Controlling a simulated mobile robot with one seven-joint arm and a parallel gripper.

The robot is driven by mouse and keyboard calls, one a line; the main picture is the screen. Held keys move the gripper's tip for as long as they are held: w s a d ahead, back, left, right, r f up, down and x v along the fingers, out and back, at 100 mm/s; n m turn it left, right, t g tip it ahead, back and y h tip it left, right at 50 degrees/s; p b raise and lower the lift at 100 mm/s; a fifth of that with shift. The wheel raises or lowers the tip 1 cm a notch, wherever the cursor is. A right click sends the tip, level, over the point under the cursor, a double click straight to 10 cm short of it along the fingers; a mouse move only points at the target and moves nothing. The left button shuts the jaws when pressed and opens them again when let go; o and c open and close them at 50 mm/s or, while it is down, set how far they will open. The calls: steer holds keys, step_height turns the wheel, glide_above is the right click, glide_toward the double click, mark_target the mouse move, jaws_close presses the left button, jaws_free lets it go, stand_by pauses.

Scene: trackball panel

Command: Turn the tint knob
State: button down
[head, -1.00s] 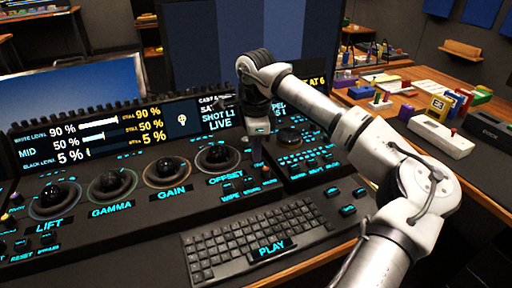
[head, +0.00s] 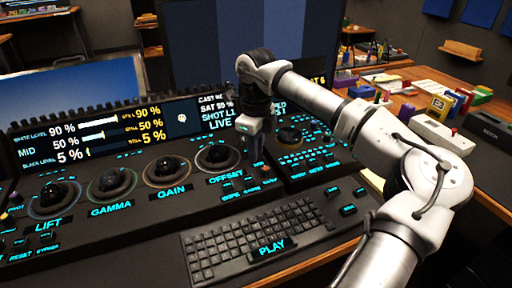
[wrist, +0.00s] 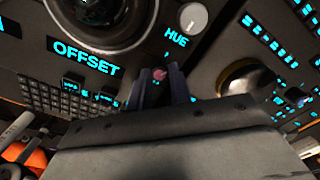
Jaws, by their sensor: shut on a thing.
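A small pinkish-red knob (wrist: 159,73), which I take as the tint knob, sits between my fingertips in the wrist view. Its own label is not readable there. My gripper (wrist: 160,84) is shut on it, one finger on each side. A pale round knob labelled HUE (wrist: 193,17) stands just beyond it, apart from the fingers. In the head view my gripper (head: 255,162) points down at the panel, to the right of the OFFSET trackball (head: 218,157). The held knob is too small and hidden to make out there.
A black keyboard (head: 250,240) lies in front of the panel. More trackballs line the left side, and a dark-gold dial (head: 289,135) is to the right of my gripper. An upright display (head: 105,128) stands behind. A wooden table (head: 425,80) with coloured blocks is at right.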

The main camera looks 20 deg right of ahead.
steer(key=shift+m, duration=0.6)
steer(key=c, duration=1.3)
jaws_free()
steer(key=shift+r, duration=0.1)
step_height(320, 180, up, 14)
steer(key=shift+f+p, duration=0.2)
steer(key=shift+p, duration=0.35)
